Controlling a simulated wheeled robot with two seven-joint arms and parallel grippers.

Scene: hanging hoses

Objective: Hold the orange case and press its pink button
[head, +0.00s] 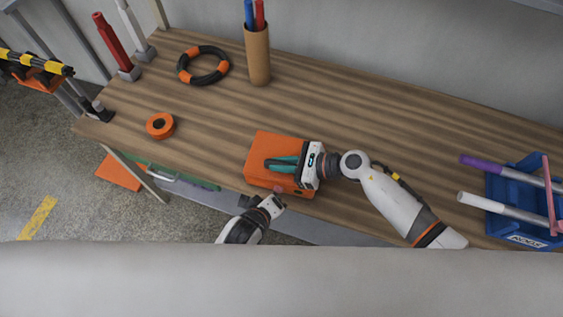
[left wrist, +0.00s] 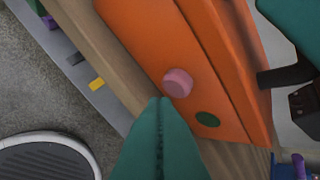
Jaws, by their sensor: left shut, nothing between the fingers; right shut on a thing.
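The orange case (head: 262,146) lies on the wooden bench near its front edge. My right gripper (head: 284,165) reaches in from the right over its top and is shut on the case; the exact grip is partly hidden. The pink button (left wrist: 178,82) stands out from the case's side in the left wrist view, with a dark green oval (left wrist: 207,119) beside it. My left gripper (head: 272,204) is at the case's front side. Its teal fingers (left wrist: 160,102) are shut and empty, tips close to the button; I cannot tell whether they touch.
An orange tape roll (head: 160,125), a black-and-orange ring (head: 203,65) and a brown pen cup (head: 257,55) stand further back and left. A blue bin (head: 510,220) with tubes is at the right. The bench between cup and bin is clear.

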